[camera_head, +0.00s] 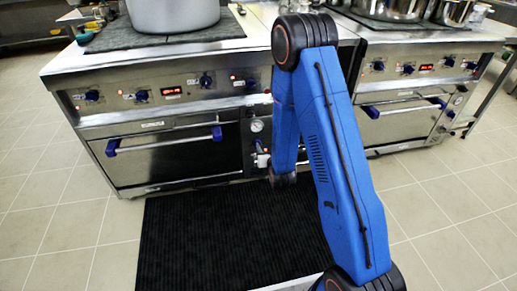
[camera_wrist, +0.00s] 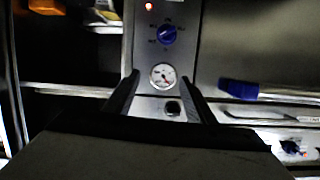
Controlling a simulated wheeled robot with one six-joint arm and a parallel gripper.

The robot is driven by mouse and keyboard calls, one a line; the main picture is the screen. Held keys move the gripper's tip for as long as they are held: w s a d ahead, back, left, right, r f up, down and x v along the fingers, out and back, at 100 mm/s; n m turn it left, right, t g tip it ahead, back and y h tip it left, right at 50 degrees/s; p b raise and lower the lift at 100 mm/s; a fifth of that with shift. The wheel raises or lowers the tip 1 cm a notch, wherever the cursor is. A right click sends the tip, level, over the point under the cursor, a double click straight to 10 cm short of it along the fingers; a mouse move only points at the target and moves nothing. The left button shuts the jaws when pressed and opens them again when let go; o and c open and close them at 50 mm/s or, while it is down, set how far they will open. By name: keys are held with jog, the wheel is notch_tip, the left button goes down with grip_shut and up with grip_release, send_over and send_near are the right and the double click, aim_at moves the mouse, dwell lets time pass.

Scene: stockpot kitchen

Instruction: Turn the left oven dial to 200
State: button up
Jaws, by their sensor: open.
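The left oven (camera_head: 165,160) is a steel range with blue dials along its front panel, among them a left dial (camera_head: 93,95) and another (camera_head: 141,95). In the wrist view a blue dial (camera_wrist: 167,34) with small white markings sits on a steel panel, above a round gauge (camera_wrist: 162,76). The markings are too small to read. My gripper (camera_wrist: 160,77) is open and empty, its two dark fingers on either side of the gauge, below the dial and apart from it. In the head view my gripper is mostly hidden behind my blue arm.
Oven door handles (camera_head: 165,142) with blue ends stick out at the front. A large pot (camera_head: 172,12) stands on top of the left range. A second range (camera_head: 415,85) stands at the right. A black mat (camera_head: 220,235) covers the floor in front; tiles around it are clear.

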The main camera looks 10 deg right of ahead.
jog(key=s+a+f+t, duration=0.1)
jog(key=s+f+t, duration=0.3)
jog(key=f, duration=0.7)
jog(key=w, duration=1.6)
jog(key=shift+n+g, duration=0.4)
jog(key=c, duration=1)
